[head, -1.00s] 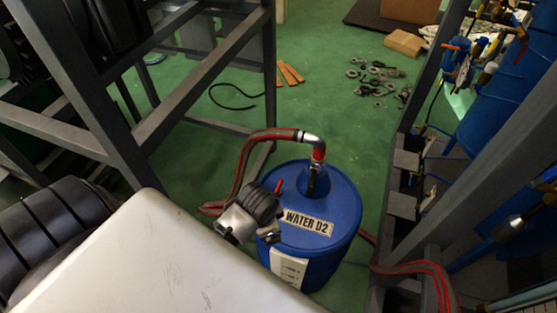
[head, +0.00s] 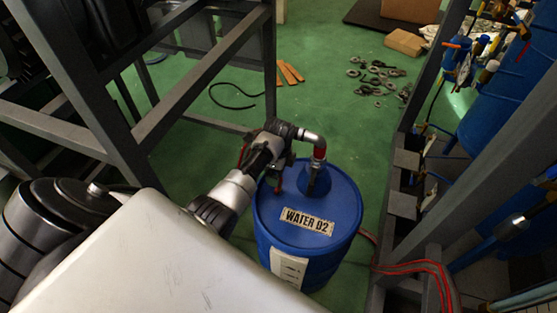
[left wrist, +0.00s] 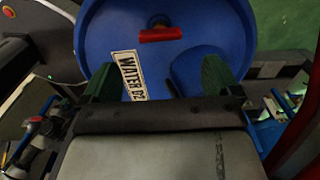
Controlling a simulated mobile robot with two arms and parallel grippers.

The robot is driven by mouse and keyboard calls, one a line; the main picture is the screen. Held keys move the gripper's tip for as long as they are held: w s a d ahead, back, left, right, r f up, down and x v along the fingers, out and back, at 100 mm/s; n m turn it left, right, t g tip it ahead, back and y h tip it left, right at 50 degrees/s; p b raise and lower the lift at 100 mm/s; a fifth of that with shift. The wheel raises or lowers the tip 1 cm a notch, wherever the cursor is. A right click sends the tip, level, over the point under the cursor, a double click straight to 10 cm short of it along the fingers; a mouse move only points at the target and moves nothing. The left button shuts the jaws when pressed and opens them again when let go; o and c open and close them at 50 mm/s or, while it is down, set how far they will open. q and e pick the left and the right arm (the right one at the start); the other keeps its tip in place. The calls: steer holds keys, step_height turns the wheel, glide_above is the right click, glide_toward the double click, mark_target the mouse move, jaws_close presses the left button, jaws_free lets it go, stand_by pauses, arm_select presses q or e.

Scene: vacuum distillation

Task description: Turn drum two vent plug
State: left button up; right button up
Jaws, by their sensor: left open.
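The blue drum (head: 318,245) labelled WATER D2 stands upright on the green floor. A red vent plug (head: 278,187) sticks up from its lid, and its red bar handle shows near the top of the left wrist view (left wrist: 160,34). My right gripper is not in view.
A grey frame (head: 270,60) stands at the left, a rack (head: 405,190) at the right. Loose metal parts (head: 375,78) and a cardboard box (head: 405,42) lie beyond on open floor.

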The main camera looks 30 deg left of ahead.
arm_select(q)
step_height(320, 180, down, 8)
steer(key=shift+f+b, duration=0.1)
steer(key=shift+b, duration=0.85)
steer(key=c, duration=0.9)
